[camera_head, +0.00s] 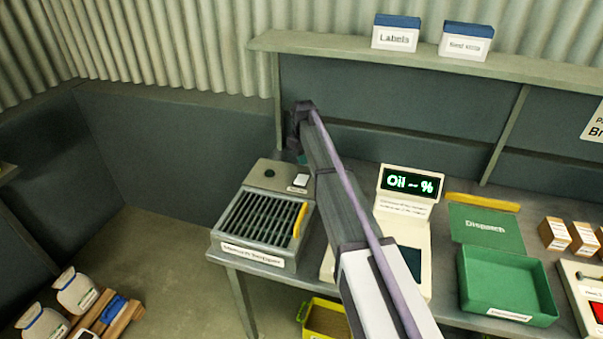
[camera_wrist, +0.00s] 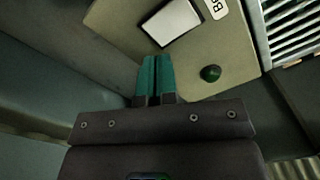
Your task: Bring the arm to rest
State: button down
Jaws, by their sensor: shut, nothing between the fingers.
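My gripper shows in the wrist view as two teal fingers (camera_wrist: 155,80) pressed together, with nothing between them. In that view the fingers point toward a beige panel (camera_wrist: 215,55) with a white block and a round green knob (camera_wrist: 210,73). In the head view my arm reaches up from the bottom centre across the bench. A sliver of teal at the fingers (camera_head: 302,159) shows beside the arm's dark end, near the slatted machine's back panel. The arm hides most of the gripper there.
The slatted machine (camera_head: 287,262) with a yellow handle stands on the bench's left. An oil-percent display (camera_head: 410,184) is right of my arm, then a green Dispatch tray (camera_head: 508,316) and several small boxes. A shelf (camera_head: 400,56) runs above. A yellow crate (camera_head: 326,318) sits below.

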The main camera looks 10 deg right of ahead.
jog(key=shift+r+p, duration=0.35)
jog(key=shift+r, duration=0.4)
jog(key=shift+f, duration=0.1)
jog(key=shift+m, duration=0.3)
jog(key=s+m, duration=0.6)
jog(key=s, duration=3.2)
jog(key=c, duration=1.8)
grip_release()
